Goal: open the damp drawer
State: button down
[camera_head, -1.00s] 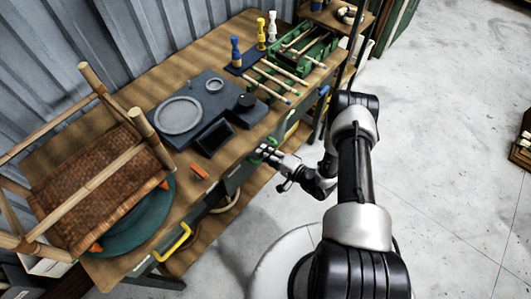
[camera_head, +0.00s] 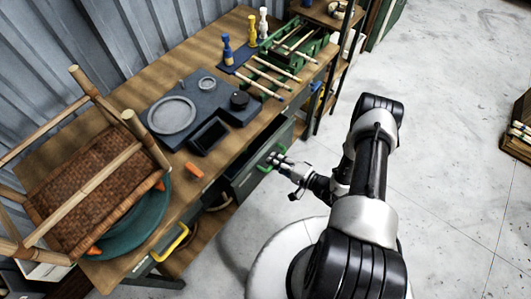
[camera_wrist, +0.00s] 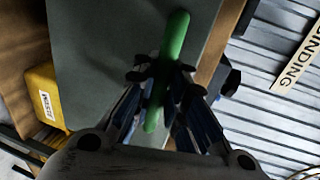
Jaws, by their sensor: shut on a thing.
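The drawer (camera_head: 246,181) under the bench's front edge has a dark grey-green front and a green bar handle (camera_head: 264,169). It stands partly pulled out, with its dark inside showing from above. My gripper (camera_head: 277,160) reaches it from the right and is shut on the green handle. In the wrist view the handle (camera_wrist: 177,42) runs between my fingers (camera_wrist: 160,90), in front of the grey drawer front (camera_wrist: 95,50). The fingers hide part of the handle. No label on the drawer front is readable.
The wooden bench (camera_head: 222,85) holds a dark tool block (camera_head: 180,105), an orange piece (camera_head: 194,171) and green racks with rods (camera_head: 300,42). A rattan chair (camera_head: 85,180) rests at the left. A yellow handle (camera_head: 171,243) is lower left.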

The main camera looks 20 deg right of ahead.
jog(key=f+v, duration=0.2)
jog(key=v, duration=0.9)
jog(key=shift+s+d, duration=0.25)
jog(key=shift+s, duration=0.05)
jog(key=c, duration=1.6)
grip_release()
jog(key=shift+f, duration=0.1)
jog(key=shift+c, duration=0.2)
jog(key=v, duration=1.2)
